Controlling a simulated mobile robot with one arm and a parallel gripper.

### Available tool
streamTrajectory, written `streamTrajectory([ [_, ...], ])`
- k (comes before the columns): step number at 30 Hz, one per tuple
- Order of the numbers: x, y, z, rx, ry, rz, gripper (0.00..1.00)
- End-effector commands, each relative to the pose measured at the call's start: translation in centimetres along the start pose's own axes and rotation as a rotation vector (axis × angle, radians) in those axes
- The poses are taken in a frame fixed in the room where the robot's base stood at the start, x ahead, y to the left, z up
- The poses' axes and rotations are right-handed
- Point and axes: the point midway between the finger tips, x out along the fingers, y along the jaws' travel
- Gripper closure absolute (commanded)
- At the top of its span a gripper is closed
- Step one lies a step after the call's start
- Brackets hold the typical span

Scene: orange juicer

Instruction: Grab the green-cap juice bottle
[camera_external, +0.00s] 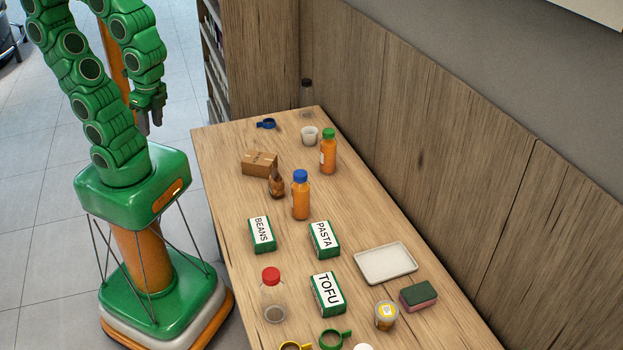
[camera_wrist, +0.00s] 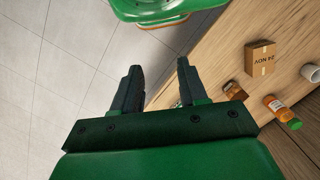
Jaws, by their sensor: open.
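The green-cap juice bottle (camera_external: 328,156) is orange with a pale label and stands upright toward the far end of the wooden table, near the wall side. It also shows at the right edge of the wrist view (camera_wrist: 280,109). My gripper (camera_external: 148,121) hangs left of the table, above the floor, well apart from the bottle. In the wrist view my gripper (camera_wrist: 159,65) has its two dark fingers spread with nothing between them.
A white cup (camera_external: 310,136) stands just behind the bottle. Cartons, a tray (camera_external: 408,272) and a red-cap bottle (camera_external: 272,299) occupy the near half.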

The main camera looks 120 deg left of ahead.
Motion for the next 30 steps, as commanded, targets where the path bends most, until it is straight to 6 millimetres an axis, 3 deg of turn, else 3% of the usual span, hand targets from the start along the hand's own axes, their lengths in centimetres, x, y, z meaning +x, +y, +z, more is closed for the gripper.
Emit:
streamTrajectory([
  [5, 0.0, 0.0, 0.0, 0.000, 0.000, 0.000, 0.57],
  [14, 0.0, 0.0, 0.0, 0.000, 0.000, 0.000, 0.11],
  [24, 0.1, 0.1, -0.4, -0.003, 0.006, 0.007, 0.11],
  [26, 0.1, 0.4, -1.2, -0.008, 0.017, 0.018, 0.11],
  [30, 0.3, 1.4, -4.9, -0.037, 0.084, 0.072, 0.11],
])
